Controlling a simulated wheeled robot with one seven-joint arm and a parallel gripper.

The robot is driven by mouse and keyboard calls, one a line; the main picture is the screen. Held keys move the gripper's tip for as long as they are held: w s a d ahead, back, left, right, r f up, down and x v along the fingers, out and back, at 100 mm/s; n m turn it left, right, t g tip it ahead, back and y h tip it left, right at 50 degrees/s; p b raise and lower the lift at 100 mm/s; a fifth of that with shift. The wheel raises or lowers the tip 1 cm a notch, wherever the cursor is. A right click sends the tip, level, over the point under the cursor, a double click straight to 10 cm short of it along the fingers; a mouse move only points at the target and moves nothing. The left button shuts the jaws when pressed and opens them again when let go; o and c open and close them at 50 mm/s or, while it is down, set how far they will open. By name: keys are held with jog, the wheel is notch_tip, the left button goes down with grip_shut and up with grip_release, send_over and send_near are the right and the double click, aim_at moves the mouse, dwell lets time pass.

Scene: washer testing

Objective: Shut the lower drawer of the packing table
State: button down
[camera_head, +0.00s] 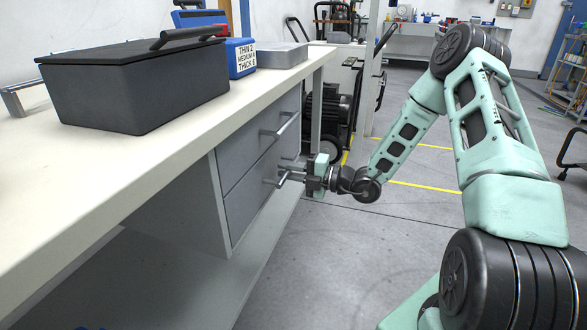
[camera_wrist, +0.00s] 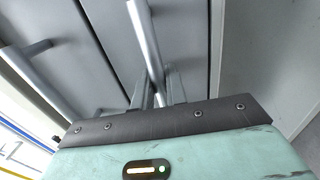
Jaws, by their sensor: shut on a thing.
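The packing table (camera_head: 150,185) stands on the left with two stacked grey drawers at its far end. The lower drawer (camera_head: 246,200) looks closed or nearly so; its front appears about level with the upper drawer (camera_head: 243,147), and I see no clear gap. My gripper (camera_head: 285,173) is at the lower drawer's bar handle. In the wrist view, the fingers of my gripper (camera_wrist: 160,90) are shut on the lower drawer's handle (camera_wrist: 143,35), near one end. The gripper body hides part of the handle and drawer front.
The upper drawer's handle (camera_head: 281,126) sits just above my gripper and also shows in the wrist view (camera_wrist: 35,80). A dark lidded box (camera_head: 135,90), a blue labelled box (camera_head: 241,58) and a grey tray (camera_head: 282,55) stand on the tabletop.

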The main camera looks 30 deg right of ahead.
jog(key=shift+w+a, duration=0.1)
jog(key=c, duration=1.5)
grip_release()
jog(key=shift+p+v, duration=2.8)
jog(key=shift+v, duration=5.8)
